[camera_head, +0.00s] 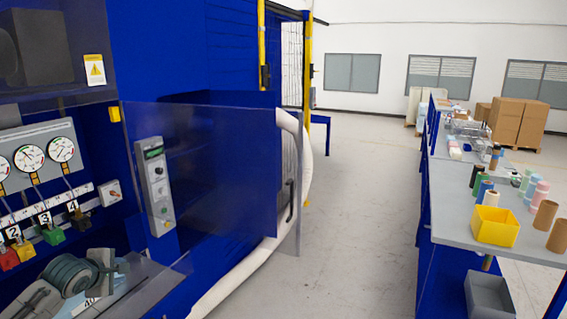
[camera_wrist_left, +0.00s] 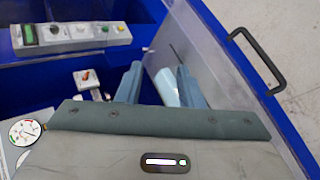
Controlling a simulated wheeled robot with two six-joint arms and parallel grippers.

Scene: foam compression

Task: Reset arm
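My left gripper (camera_wrist_left: 158,88) shows in the left wrist view with two blue-grey fingers spread apart. A pale blue-white piece (camera_wrist_left: 165,86) appears in the gap between them. I cannot tell whether it is in the gap or beyond it, and neither finger clearly closes on it. In the head view a grey-green rounded part (camera_head: 70,274) shows at the lower left behind the clear panel. I cannot tell for sure whether it is part of my left arm. My right gripper is in neither view.
A blue machine with gauges (camera_head: 62,150) and a control panel (camera_head: 157,185) fills the left. Its clear door (camera_head: 235,165) stands open, with a dark handle (camera_wrist_left: 262,58). Right, a grey table (camera_head: 455,218) holds a yellow bin (camera_head: 495,226) and several spools. Floor between is clear.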

